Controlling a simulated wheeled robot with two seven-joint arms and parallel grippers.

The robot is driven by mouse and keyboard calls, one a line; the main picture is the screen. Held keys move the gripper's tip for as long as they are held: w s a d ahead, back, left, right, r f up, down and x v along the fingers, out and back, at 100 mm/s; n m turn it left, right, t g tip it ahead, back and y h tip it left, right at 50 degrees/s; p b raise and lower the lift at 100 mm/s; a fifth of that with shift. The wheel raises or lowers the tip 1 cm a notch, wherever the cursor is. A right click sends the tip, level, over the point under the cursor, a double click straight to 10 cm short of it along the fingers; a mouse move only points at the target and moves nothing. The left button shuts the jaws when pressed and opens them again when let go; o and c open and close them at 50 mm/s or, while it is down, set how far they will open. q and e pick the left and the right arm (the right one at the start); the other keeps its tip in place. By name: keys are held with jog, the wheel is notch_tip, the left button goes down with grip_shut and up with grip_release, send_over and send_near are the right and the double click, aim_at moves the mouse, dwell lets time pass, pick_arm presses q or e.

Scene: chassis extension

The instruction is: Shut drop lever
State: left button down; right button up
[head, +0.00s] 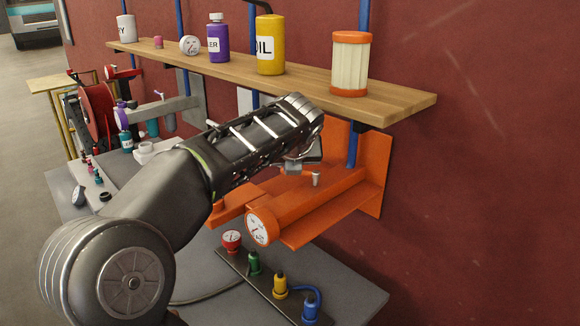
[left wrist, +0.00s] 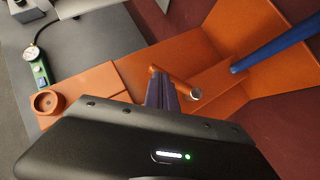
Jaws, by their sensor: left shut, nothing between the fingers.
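An orange wall-mounted unit (head: 340,195) stands under the shelf, with a round white gauge (head: 259,227) at its front. A small metal pin (head: 316,178) stands on it. In the left wrist view, a short orange bar (left wrist: 172,80) runs beside the metal pin (left wrist: 195,94). It may be the drop lever, but I cannot tell for sure. My left gripper (head: 294,168) is above the orange unit, its tips partly hidden by my arm. In the left wrist view its fingers (left wrist: 161,92) are shut and empty, close beside the bar. Contact is unclear. My right gripper is out of view.
A wooden shelf (head: 210,66) just above my left arm carries a yellow oil bottle (head: 270,45), a purple bottle (head: 217,42) and an orange-capped filter (head: 351,65). A grey bench (head: 345,290) below holds colored fittings. The red wall (head: 490,180) at right is bare.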

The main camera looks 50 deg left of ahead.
pick_arm(q)
jog(key=shift+d, duration=0.8)
jog(key=shift+r, duration=0.15)
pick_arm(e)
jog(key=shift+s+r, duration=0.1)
